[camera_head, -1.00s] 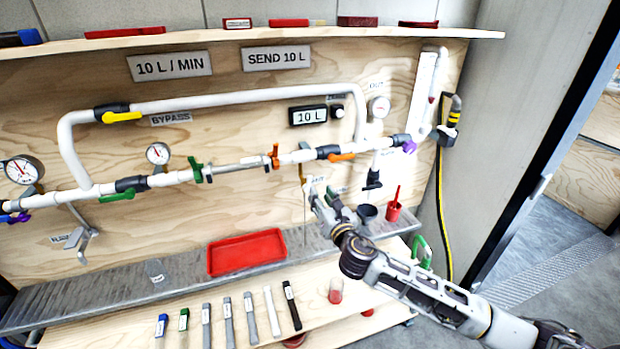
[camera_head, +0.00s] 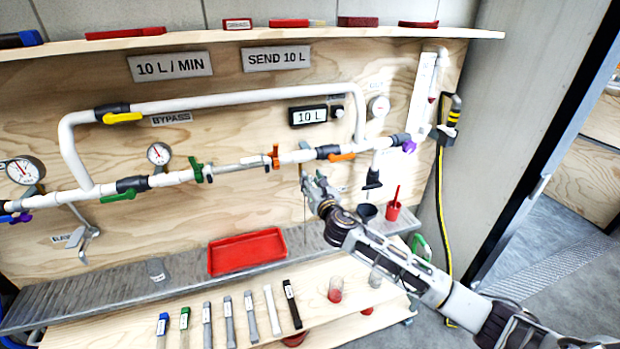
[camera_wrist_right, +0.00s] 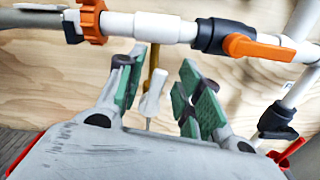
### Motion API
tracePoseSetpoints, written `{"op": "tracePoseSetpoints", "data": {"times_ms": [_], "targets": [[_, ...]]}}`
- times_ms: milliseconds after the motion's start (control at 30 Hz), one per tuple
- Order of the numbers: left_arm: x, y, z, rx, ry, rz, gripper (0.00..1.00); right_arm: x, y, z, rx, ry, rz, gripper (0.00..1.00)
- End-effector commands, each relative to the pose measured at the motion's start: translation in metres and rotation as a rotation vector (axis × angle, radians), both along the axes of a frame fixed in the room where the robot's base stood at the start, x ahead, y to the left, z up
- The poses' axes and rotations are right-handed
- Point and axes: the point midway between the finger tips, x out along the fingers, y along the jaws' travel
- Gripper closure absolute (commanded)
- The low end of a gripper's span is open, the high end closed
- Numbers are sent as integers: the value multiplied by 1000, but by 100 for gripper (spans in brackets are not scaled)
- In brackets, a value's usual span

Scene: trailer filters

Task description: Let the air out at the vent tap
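A small tap with a brass stem (camera_wrist_right: 154,58) and a white handle (camera_wrist_right: 151,96) hangs under the white pipe, right of an orange wing nut. I take it for the vent tap; its label is not readable. The stem also shows in the head view (camera_head: 302,172). My right gripper (camera_wrist_right: 158,92) is open, its green-padded fingers on either side of the white handle, with gaps showing on both sides. In the head view my right gripper (camera_head: 312,183) is just below the pipe and hides the handle. My left gripper is not in view.
An orange-handled valve (camera_head: 340,156) and a black tap (camera_head: 373,180) are close on the right. A red tray (camera_head: 246,252) lies on the metal ledge below.

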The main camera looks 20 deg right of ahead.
Motion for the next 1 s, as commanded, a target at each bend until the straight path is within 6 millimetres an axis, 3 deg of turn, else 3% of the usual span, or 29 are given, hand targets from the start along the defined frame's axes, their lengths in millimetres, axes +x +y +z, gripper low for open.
{"op": "tracePoseSetpoints", "data": {"times_ms": [233, 600, 900, 1000], "targets": [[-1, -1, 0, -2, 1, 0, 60, 13, 1, 0, 0, 0, 1, 64], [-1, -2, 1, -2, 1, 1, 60, 16, 1, 0, 0, 0, 1, 64], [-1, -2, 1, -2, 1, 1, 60, 15, 1, 0, 0, 0, 1, 100], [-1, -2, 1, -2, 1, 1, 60, 15, 1, 0, 0, 0, 1, 100]]}}
